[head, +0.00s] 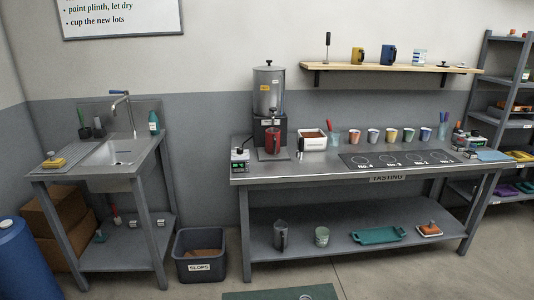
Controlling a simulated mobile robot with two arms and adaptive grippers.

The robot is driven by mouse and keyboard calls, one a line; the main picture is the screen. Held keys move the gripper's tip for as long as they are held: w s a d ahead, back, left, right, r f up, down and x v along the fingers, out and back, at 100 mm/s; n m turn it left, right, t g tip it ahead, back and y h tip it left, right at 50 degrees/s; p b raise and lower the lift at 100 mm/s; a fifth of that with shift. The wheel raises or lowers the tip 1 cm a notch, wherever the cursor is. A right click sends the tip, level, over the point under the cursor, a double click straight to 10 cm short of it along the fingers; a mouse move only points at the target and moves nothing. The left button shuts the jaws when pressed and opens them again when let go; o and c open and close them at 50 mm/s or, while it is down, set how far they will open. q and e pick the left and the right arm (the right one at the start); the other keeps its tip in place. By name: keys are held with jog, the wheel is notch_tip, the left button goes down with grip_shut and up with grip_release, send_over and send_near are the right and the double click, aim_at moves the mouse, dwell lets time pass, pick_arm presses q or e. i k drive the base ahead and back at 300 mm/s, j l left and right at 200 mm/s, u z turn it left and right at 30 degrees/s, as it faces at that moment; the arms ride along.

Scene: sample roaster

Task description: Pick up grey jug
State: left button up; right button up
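A grey jug (281,235) stands upright on the lower shelf of the tasting table, near the shelf's left end. Neither of my grippers shows in the head view, and nothing is seen touching the jug.
The metal tasting table (330,172) has its top above the jug, with legs at the corners. A slops bin (200,254) stands on the floor left of the table. A green mat (281,292) lies in front. A teal tray (377,235) is farther right on the shelf.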

aim_at(280, 227)
jog(key=i+l+z, duration=0.2)
jog(key=i, duration=0.5)
jog(key=i+l+z, duration=0.2)
jog(key=i, duration=0.55)
jog(key=j, duration=0.1)
